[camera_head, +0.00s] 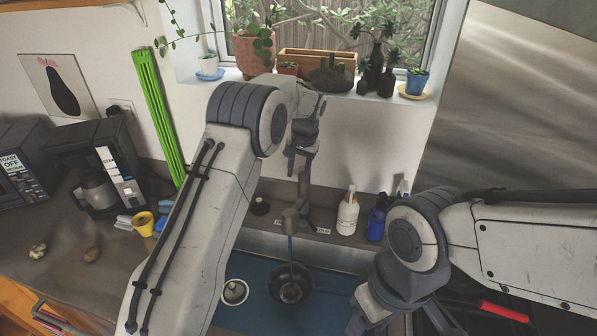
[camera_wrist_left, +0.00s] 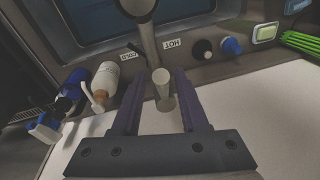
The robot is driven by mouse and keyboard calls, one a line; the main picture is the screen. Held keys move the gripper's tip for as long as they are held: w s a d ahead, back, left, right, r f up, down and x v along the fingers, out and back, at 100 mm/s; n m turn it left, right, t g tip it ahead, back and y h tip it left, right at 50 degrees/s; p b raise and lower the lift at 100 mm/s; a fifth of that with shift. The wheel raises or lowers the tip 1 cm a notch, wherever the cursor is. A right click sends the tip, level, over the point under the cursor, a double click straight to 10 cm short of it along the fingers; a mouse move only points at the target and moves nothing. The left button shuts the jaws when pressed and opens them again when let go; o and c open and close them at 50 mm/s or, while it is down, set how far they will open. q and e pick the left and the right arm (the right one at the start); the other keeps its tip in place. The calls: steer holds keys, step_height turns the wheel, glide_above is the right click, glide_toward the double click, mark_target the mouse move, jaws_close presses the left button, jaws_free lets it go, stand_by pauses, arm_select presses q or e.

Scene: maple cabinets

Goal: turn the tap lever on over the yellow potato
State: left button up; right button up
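The metal tap (camera_head: 297,212) stands behind the blue sink. A thin blue streak, perhaps water, runs from its spout down to a dark round bowl or drain (camera_head: 291,290). My left gripper (camera_head: 301,150) is above the tap. In the left wrist view, the open left gripper (camera_wrist_left: 160,98) has one finger on each side of the tap's cylindrical lever end (camera_wrist_left: 162,88), with gaps visible. I see no potato under the tap. My right gripper (camera_head: 397,325) is at the bottom edge, fingers apart, tips cut off.
A white soap bottle (camera_head: 347,214) and a blue spray bottle (camera_head: 376,224) stand right of the tap. A white lidded dish (camera_head: 235,292) is in the sink. A yellow cup (camera_head: 143,223) and a coffee machine (camera_head: 97,165) stand left. Potted plants line the windowsill.

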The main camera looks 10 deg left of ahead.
arm_select(q)
steer(key=shift+a, duration=0.15)
steer(key=shift+r+b, duration=0.3)
steer(key=shift+r, duration=0.05)
step_height(320, 180, up, 10)
steer(key=s+d+b, duration=0.1)
steer(key=b, duration=0.2)
steer(key=shift+d+f, duration=0.15)
steer(key=shift+d, duration=0.05)
